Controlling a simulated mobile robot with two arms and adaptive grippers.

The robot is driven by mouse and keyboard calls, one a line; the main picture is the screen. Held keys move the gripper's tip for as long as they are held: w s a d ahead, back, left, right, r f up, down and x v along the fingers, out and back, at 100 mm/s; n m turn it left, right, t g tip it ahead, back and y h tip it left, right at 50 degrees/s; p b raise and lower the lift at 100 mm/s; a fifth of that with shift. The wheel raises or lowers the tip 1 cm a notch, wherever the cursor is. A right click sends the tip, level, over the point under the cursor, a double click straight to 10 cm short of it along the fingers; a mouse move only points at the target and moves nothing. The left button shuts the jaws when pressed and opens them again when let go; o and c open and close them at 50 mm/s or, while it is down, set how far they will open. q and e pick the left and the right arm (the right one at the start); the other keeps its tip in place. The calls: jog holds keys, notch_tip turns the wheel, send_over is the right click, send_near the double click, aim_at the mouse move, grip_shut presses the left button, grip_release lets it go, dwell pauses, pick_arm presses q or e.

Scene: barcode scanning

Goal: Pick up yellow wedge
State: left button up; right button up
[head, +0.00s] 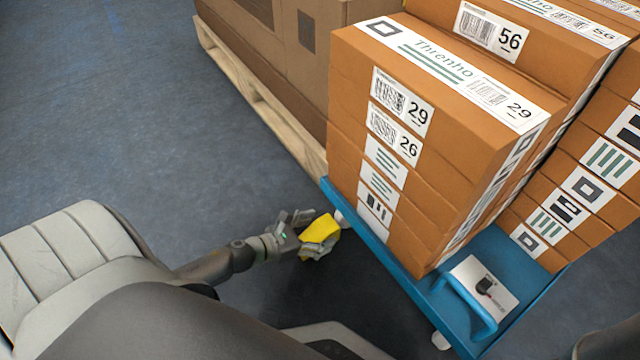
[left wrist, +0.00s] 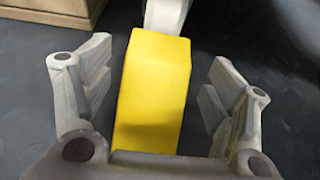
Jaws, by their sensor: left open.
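The yellow wedge (head: 321,230) is low by the floor at the near left corner of the blue cart, close to a cart wheel. My left gripper (head: 312,236) is at the wedge, with fingers around it in the head view. In the left wrist view the wedge (left wrist: 153,85) stands between the two spread fingers of the left gripper (left wrist: 155,95), with a gap on each side. Its near end is partly hidden by the gripper's palm. My right gripper is not in view.
A blue cart (head: 388,262) carries stacked brown boxes (head: 430,130) just right of the wedge. A wooden pallet (head: 262,98) with large cartons (head: 275,45) stands behind. Dark floor (head: 130,110) is clear on the left.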

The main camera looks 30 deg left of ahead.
aim_at(330, 226)
pick_arm(q)
jog(key=b+x, duration=0.2)
jog(key=x, duration=0.2)
jog(key=shift+w+f+b, duration=0.1)
jog(key=shift+f+b, duration=0.05)
jog(key=shift+b, duration=0.25)
jog(key=shift+w+d+f, duration=0.1)
jog(key=shift+w, duration=0.25)
jog(key=c, duration=1.1)
